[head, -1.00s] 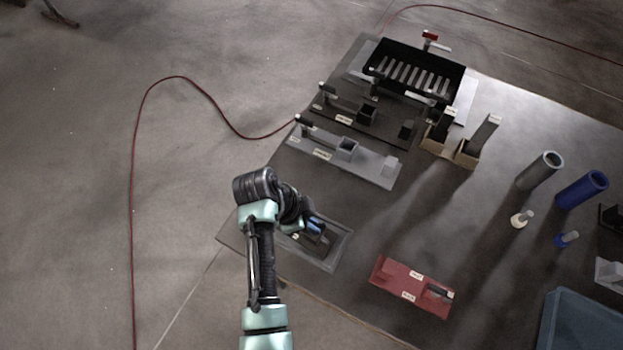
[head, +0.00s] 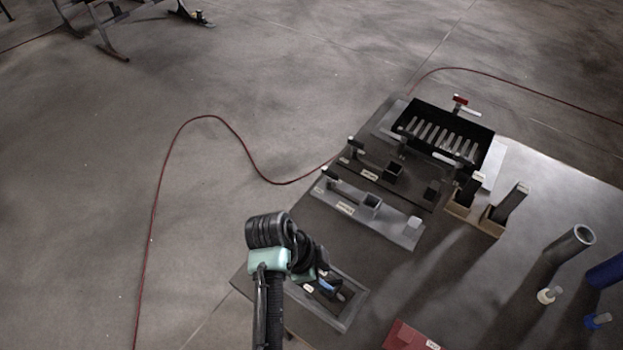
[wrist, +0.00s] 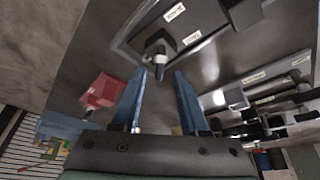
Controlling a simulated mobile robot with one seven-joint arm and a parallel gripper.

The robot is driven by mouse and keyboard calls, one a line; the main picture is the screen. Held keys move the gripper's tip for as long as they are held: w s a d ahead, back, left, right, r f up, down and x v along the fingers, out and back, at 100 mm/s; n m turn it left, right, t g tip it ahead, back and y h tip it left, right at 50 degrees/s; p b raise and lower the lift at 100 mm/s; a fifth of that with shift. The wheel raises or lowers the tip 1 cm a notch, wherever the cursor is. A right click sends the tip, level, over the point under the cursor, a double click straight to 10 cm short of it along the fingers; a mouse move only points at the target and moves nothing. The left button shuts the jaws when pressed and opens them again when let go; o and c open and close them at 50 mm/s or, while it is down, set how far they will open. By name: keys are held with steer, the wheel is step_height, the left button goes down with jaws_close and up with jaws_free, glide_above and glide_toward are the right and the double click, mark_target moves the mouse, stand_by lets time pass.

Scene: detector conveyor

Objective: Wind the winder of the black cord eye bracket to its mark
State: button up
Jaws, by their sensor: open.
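A black bracket (head: 411,192) lies on the dark table in the head view, with a handled post at its left end, a label, a square socket and a dark block. It looks like the black cord eye bracket; its mark is too small to read. My gripper (head: 326,284) is well in front of it, over a framed dark plate (head: 351,314). In the wrist view my gripper (wrist: 164,76) is open, with nothing between its blue fingers. A small black piece with a pale peg (wrist: 160,50) shows just beyond the fingertips, its contact with them unclear.
A similar grey bracket (head: 398,233) lies between my gripper and the black one. Behind stands a black slotted tray (head: 440,132); two dark posts in tan holders (head: 490,218) stand to the right. A red block (head: 408,337) is at the front.

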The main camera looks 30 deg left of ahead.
steer(key=v, duration=1)
steer(key=shift+r, duration=0.15)
steer(key=shift+a, duration=0.1)
